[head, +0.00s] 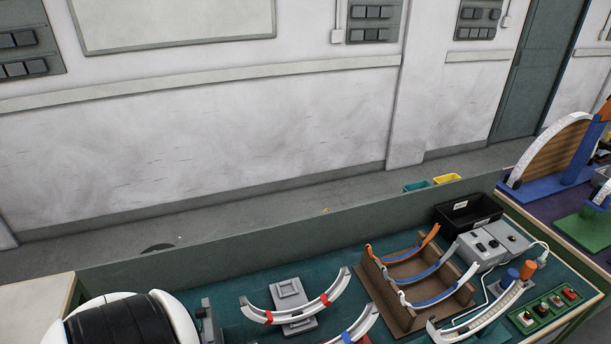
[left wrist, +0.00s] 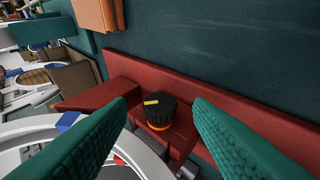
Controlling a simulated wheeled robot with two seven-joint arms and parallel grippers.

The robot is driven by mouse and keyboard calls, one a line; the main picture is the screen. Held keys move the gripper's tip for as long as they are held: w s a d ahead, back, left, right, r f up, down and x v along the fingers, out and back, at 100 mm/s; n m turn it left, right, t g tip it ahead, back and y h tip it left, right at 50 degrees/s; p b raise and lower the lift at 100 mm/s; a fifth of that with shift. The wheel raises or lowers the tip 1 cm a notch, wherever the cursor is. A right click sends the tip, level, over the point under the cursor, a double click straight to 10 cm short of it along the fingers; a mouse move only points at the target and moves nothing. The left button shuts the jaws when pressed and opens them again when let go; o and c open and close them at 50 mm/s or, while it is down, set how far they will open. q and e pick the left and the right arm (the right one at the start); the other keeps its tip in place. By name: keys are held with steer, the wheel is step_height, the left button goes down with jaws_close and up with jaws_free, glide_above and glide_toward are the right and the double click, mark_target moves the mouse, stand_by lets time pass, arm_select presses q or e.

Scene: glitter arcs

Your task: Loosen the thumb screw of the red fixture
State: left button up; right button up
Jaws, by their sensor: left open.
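In the left wrist view, the red fixture (left wrist: 225,100) is a long red bar with a red block jutting out on the left. Its thumb screw (left wrist: 160,108) is a black ribbed knob with a yellow mark on top and an orange ring at its base. My left gripper (left wrist: 162,104) is open, with one green ribbed finger on each side of the knob in the picture. I see no contact, and cannot tell the gap in depth. I do not make out the red fixture in the head view. My right gripper is in neither view.
A white curved rail (left wrist: 40,128) passes beside the fixture. In the head view, the bench holds a white arc with red bands (head: 293,313), a brown rack (head: 412,316) of coloured arcs, a black bin (head: 468,218) and a grey control box (head: 482,250). A low wall backs the bench.

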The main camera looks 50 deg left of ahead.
arm_select(q)
steer(key=b+v, duration=0.1)
steer(key=v, duration=0.9)
steer(key=shift+s+r, duration=0.25)
steer(key=shift+s, duration=0.05)
